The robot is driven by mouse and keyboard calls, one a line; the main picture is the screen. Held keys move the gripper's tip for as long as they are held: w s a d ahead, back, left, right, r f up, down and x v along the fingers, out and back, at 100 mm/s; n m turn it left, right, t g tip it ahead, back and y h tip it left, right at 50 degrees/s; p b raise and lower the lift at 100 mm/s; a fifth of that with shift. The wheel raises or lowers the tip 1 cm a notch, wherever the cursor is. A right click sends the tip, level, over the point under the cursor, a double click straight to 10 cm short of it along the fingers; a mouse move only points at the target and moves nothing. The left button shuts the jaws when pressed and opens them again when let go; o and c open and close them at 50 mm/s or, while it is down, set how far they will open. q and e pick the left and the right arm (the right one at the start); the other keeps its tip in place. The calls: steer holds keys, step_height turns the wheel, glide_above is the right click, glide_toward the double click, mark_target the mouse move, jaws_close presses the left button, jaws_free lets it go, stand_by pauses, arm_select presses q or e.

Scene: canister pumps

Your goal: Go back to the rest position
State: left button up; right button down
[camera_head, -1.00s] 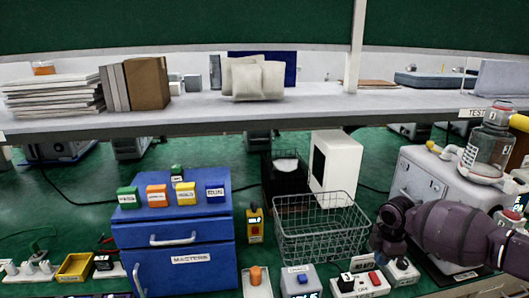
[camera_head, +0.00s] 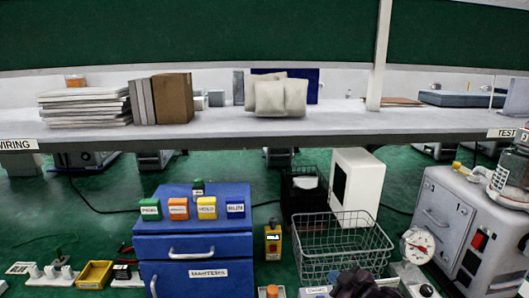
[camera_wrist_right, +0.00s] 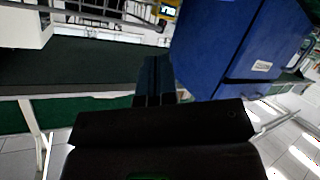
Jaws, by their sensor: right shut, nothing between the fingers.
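My right gripper (camera_wrist_right: 155,75) is shut and empty in the right wrist view, its dark fingers together. In that view it hangs over a dark green surface, with the blue drawer cabinet (camera_wrist_right: 240,45) to its right and apart from it. In the head view only a dark part of my right arm or gripper (camera_head: 360,285) shows at the bottom edge, in front of the wire basket (camera_head: 340,248); its fingertips cannot be made out there. My left gripper is in neither view.
The blue cabinet (camera_head: 195,245) carries several labelled coloured blocks. The grey canister pump (camera_head: 450,220) stands at right, with a round gauge (camera_head: 418,245) beside it. A yellow device (camera_head: 273,242) stands between cabinet and basket. A long white shelf (camera_head: 270,130) spans above.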

steer(key=s+d+f+m+h, duration=0.2)
steer(key=s+f, duration=0.3)
steer(key=s, duration=0.4)
steer(key=s+d+f+m+h, duration=0.2)
steer(key=s+d+f+m, duration=0.2)
steer(key=s, duration=0.6)
steer(key=s+d+f+m+g+h, duration=0.1)
steer(key=s+d+f+m+h, duration=0.1)
steer(key=s+f, duration=0.4)
steer(key=s+d+m, duration=0.1)
steer(key=s, duration=0.3)
steer(key=shift+d+f, duration=0.3)
steer(key=shift+d, duration=0.05)
steer(key=shift+s, duration=0.15)
